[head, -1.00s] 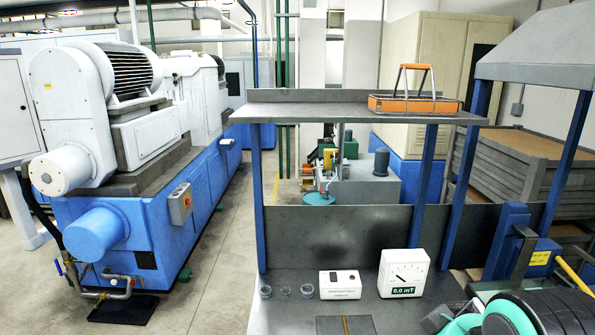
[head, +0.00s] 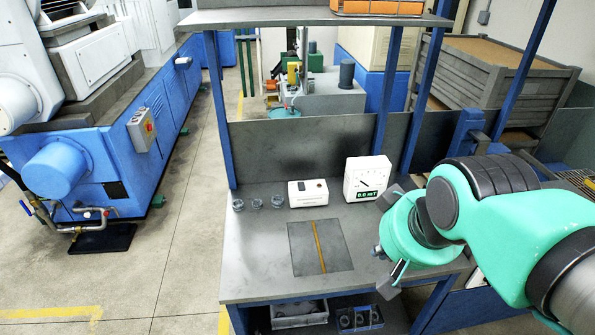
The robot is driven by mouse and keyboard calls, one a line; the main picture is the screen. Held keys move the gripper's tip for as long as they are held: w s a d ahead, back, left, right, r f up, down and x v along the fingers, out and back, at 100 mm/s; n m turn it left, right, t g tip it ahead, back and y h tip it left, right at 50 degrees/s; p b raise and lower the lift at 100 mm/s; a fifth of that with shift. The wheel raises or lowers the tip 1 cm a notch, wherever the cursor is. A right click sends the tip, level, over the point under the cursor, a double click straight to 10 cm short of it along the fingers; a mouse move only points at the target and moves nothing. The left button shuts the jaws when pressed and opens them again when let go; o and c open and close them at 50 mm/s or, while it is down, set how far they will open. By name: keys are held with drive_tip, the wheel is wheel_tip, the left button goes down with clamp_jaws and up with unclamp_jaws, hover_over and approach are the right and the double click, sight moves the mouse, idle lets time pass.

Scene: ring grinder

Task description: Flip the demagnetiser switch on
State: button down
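A small white box (head: 308,193) stands on the workbench. It has a dark switch and a small red spot on top; the switch position is too small to tell. A white meter (head: 366,180) with a dial and a green "0.0 mT" display stands just right of it. A dark square plate (head: 298,258) with a yellow stripe lies flat in front of the box. My gripper (head: 386,240) is over the right side of the bench, right of the plate and in front of the meter. Its fingers are spread wide, with nothing between them.
Several small metal rings (head: 257,204) sit left of the white box. A raised shelf (head: 290,16) on blue posts crosses above the bench (head: 258,285). The bench's front left is bare.

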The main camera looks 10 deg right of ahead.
drive_tip(key=w+a+r+p, duration=0.1)
drive_tip(key=w+p, duration=0.2)
drive_tip(key=w, duration=1.4)
drive_tip(key=w+a+r+p, duration=0.1)
drive_tip(key=w+r+p, duration=0.15)
drive_tip(key=w, duration=1.55)
drive_tip(key=w+a+f+p, duration=0.2)
drive_tip(key=w+f, duration=1)
drive_tip(key=w, duration=0.1)
drive_tip(key=w+a+f+g+p, duration=0.1)
drive_tip(key=w+a+f+p, duration=0.1)
drive_tip(key=w+f, duration=1)
drive_tip(key=shift+w+a+g+p, duration=0.2)
drive_tip(key=shift+w+g+p, duration=0.1)
drive_tip(key=shift+w+p, duration=0.5)
drive_tip(key=shift+w+f, duration=0.1)
drive_tip(key=shift+f, duration=0.1)
hover_over(300, 184)
wheel_tip(300, 184, down, 11)
drive_tip(key=shift+p, duration=0.3)
drive_tip(key=shift+x, duration=1.05)
drive_tip(key=shift+s, duration=0.2)
